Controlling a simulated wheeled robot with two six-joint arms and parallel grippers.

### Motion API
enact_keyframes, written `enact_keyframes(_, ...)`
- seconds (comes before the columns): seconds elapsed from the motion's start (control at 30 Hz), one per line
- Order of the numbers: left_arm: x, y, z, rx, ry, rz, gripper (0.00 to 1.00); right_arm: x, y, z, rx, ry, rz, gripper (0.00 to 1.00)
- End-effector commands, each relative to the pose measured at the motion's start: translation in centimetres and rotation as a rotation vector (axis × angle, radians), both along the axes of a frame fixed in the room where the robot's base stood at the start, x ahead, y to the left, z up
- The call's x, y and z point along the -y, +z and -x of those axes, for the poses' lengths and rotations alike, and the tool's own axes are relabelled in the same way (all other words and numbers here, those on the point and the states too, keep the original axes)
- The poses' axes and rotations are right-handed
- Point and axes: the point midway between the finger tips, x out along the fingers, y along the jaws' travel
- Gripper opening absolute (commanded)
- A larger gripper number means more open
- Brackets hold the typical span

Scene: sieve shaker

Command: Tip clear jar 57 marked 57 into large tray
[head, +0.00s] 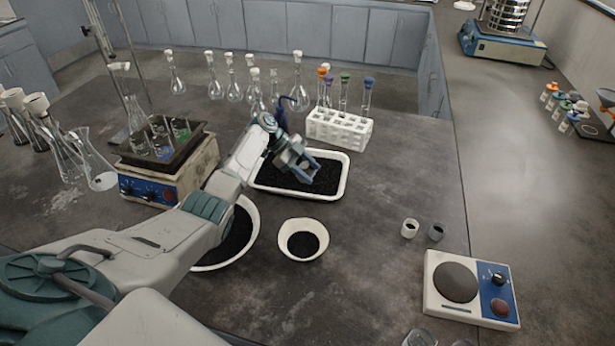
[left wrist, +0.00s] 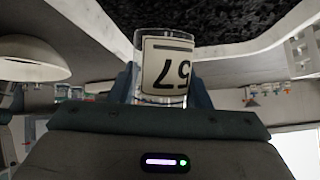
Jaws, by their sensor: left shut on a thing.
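The large white tray (head: 344,184) lies on the bench in the head view and holds a layer of black grains. My left gripper (head: 318,166) is over the right part of the tray. In the left wrist view, it is shut on clear jar 57 (left wrist: 166,68), whose pale label reads 57 upside down. The tray's black grains (left wrist: 215,18) fill the top of that view, beyond the jar. In the head view the gripper hides the jar, and I cannot tell its exact tilt or what is inside. My right gripper is not in view.
A small white bowl (head: 288,249) and a larger bowl (head: 254,222), partly behind my arm, hold dark grains. A white tube rack (head: 340,130) stands just behind the tray. A hotplate (head: 168,172) is left, and a balance (head: 440,300) front right.

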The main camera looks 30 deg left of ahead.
Motion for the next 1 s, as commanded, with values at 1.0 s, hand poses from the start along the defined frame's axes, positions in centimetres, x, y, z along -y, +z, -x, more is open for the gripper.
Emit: enact_keyframes(1.0, 1.2, 0.4, 0.3, -0.103, 0.0, 0.382, 0.13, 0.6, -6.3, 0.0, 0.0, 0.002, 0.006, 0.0)
